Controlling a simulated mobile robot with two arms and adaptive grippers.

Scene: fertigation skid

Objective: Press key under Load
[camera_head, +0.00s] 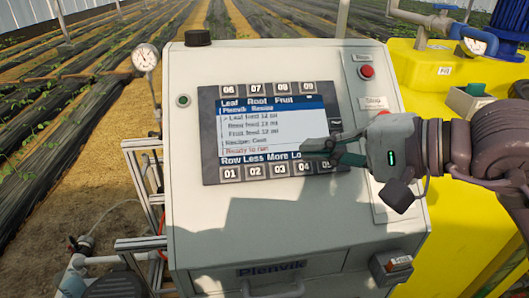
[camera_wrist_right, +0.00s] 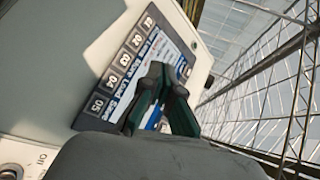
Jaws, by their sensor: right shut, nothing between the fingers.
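The control panel's screen (camera_head: 262,130) shows a menu, with the labels Row, Less, More and a partly covered "Lo" along its bottom. Below it is a row of numbered keys, 01 to 05. Key 04 (camera_head: 303,169) sits under the covered label; it also shows in the right wrist view (camera_wrist_right: 110,80). My right gripper (camera_head: 304,148) comes in from the right, shut and empty, its dark green fingertips in front of the lower right of the screen, just above key 04. Contact cannot be told. In the right wrist view the fingers (camera_wrist_right: 158,75) overlap the screen. My left gripper is out of view.
Keys 06 to 09 (camera_head: 268,88) run above the screen. A red button (camera_head: 367,71) is at the panel's upper right. A pressure gauge (camera_head: 146,57) stands at the left, and a yellow tank (camera_head: 425,75) at the right. A handle (camera_head: 272,289) is at the cabinet's bottom.

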